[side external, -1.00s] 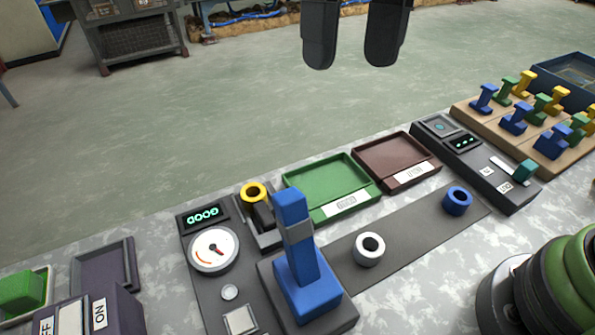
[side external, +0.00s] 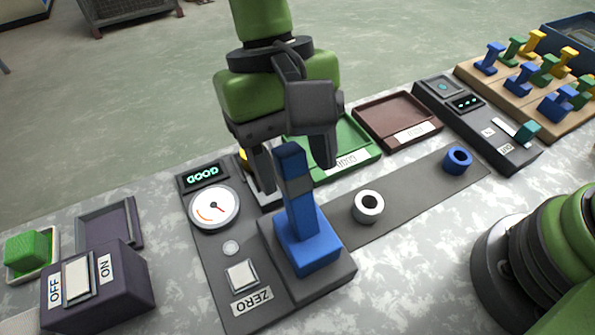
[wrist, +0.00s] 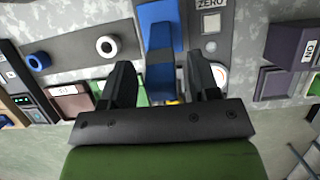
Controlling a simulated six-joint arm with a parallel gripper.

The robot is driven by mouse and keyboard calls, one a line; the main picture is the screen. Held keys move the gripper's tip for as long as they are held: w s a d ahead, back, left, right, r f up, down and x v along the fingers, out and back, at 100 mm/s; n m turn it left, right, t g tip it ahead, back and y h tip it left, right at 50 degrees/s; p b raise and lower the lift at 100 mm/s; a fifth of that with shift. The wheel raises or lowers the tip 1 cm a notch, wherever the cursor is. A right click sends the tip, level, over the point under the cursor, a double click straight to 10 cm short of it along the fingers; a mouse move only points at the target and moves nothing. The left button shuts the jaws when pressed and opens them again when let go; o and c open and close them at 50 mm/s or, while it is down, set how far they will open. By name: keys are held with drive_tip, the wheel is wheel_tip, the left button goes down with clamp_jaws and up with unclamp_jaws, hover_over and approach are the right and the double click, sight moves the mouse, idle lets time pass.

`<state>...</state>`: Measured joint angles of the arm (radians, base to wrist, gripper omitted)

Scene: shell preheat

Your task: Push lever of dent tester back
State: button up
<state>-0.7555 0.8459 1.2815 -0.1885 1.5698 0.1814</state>
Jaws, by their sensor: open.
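The dent tester (side external: 225,262) has a lit green display (side external: 203,175) that seems to read GOOD, a round dial (side external: 213,207) and a ZERO button (side external: 242,276). On its dark block stands a tall blue lever-like bar (side external: 301,215) with a grey band, rising upright from a blue base. My gripper (side external: 298,180) is open, fingers pointing down near the bar's upper part. In the wrist view the open fingers (wrist: 160,62) lie on either side of the blue bar (wrist: 160,82), with gaps to both. I cannot tell any contact. The yellow ring behind is mostly hidden.
A white ring (side external: 368,206) and a blue ring (side external: 458,160) lie on the grey strip. The green tray (side external: 345,140) and brown tray (side external: 398,118) are behind. An ON/OFF switch box (side external: 120,290) is at left, a slider panel (side external: 475,125) at right.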

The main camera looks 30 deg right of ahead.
sight(308, 226)
drive_tip(key=shift+x, duration=1.3)
clamp_jaws()
drive_tip(key=shift+s, duration=0.15)
drive_tip(key=s+t, duration=0.2)
drive_tip(key=t, duration=0.1)
drive_tip(key=shift+s+r, duration=0.15)
drive_tip(key=shift+r, duration=0.1)
drive_tip(key=shift+s+f+t, duration=0.2)
drive_tip(key=shift+s+t, duration=0.5)
drive_tip(key=shift+t, duration=0.45)
drive_tip(key=shift+s+f+t, duration=0.15)
drive_tip(key=shift+s+t, duration=0.6)
drive_tip(key=shift+t, duration=0.4)
